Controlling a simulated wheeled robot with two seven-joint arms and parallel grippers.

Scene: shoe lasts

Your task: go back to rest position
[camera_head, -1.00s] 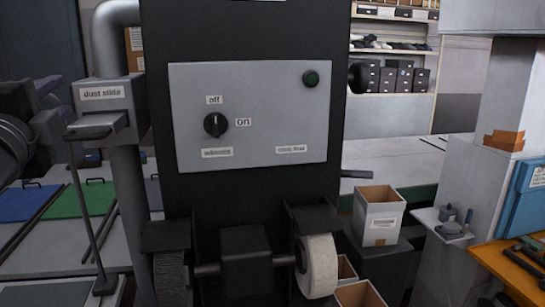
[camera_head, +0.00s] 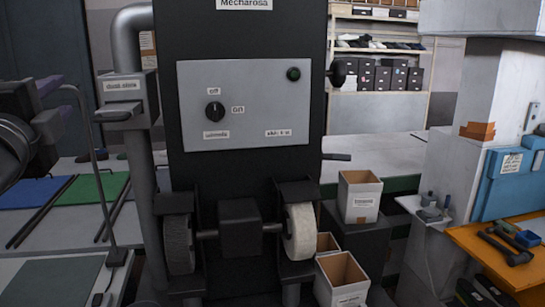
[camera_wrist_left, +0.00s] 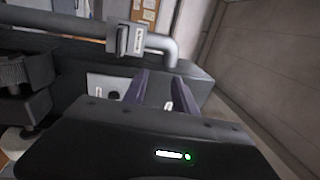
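My left gripper (camera_head: 54,100) is at the left edge of the head view, left of the black machine and above the bench, partly cut off. In the left wrist view its two dark purple fingers (camera_wrist_left: 160,92) stand apart, with nothing seen held between them. My right gripper is in neither view. The black machine (camera_head: 240,30) stands in the middle of the head view. Its grey panel (camera_head: 290,100) has a black knob (camera_head: 215,111) below an "off" label and left of an "on" label.
A dust slide box (camera_head: 127,100) on a grey pipe (camera_head: 124,50) is right of my left gripper. Two wheels, one being white (camera_head: 301,230), are low on the machine. Open boxes (camera_head: 360,197) stand right of it. An orange workbench (camera_head: 480,240) with tools is at right.

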